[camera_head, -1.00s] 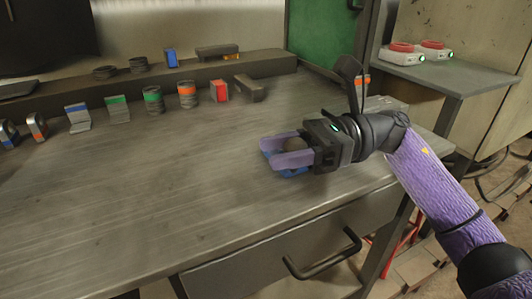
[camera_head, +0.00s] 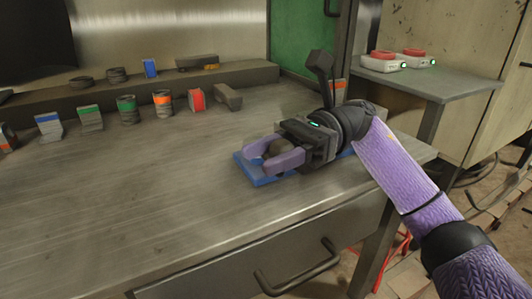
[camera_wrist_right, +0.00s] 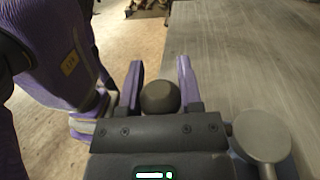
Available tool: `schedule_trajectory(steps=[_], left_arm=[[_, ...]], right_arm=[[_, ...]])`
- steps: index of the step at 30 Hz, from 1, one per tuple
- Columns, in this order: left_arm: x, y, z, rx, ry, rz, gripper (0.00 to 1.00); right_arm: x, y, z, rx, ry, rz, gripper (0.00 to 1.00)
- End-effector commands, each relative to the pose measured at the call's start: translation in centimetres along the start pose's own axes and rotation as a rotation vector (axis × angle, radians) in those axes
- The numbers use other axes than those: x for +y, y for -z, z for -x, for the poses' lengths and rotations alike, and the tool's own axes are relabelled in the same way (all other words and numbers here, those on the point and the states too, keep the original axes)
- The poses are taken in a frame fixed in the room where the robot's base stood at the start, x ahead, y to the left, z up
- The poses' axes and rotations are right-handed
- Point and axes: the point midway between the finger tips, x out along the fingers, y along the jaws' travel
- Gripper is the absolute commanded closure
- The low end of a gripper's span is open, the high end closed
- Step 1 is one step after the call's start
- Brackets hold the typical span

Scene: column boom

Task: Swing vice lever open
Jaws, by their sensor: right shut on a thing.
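The vice has a blue base (camera_head: 248,178) that lies on the workbench near its right front corner. My right gripper (camera_head: 271,153) is over the base, with its purple fingers around a dark round knob (camera_head: 278,149), which I take to be the end of the vice lever. The right wrist view shows the knob (camera_wrist_right: 160,97) between the two fingers. A grey round-headed part (camera_wrist_right: 262,136) shows beside the gripper there. My gripper hides most of the vice and the lever's shaft. My left gripper is not in view.
The grey workbench (camera_head: 130,205) is clear to the left of the vice. Several small items, including a red box (camera_head: 196,100), stand along its back. A side table (camera_head: 450,85) with two red-topped devices is at the right. A drawer handle (camera_head: 298,270) juts out in front.

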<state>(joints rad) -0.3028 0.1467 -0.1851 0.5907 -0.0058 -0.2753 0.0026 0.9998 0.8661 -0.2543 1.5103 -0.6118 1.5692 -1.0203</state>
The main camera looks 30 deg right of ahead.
Motion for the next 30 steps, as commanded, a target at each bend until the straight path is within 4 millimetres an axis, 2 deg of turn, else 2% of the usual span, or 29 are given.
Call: schedule_trajectory(steps=[3, 4, 9, 16, 18, 20, 24, 27, 30], left_arm=[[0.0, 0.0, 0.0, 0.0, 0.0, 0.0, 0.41], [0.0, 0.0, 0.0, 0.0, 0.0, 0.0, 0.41], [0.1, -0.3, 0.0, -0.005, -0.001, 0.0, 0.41], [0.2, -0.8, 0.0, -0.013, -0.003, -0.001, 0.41], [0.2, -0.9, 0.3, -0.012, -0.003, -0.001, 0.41], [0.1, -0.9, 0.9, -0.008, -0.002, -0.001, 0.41], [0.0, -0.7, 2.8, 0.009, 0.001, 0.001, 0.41], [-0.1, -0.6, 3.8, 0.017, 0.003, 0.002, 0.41], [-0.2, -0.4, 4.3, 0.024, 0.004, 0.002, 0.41]], right_arm=[[0.0, 0.1, 0.0, 0.0, -0.001, -0.001, 1.0], [0.0, 0.1, 0.0, 0.0, -0.001, -0.001, 0.53], [0.0, 0.0, 0.0, 0.0, 0.0, -0.001, 0.19], [0.0, 0.0, 0.0, 0.0, 0.0, -0.001, 0.19], [0.0, -0.6, 0.0, 0.0, 0.0, 0.002, 0.19], [0.1, -1.8, 0.0, 0.0, 0.0, 0.005, 0.19], [0.1, -5.8, 0.0, 0.001, 0.0, 0.009, 0.19], [0.1, -8.1, -0.1, 0.0, 0.0, 0.007, 0.19], [0.0, -9.6, 0.0, 0.0, 0.001, 0.004, 0.19]])
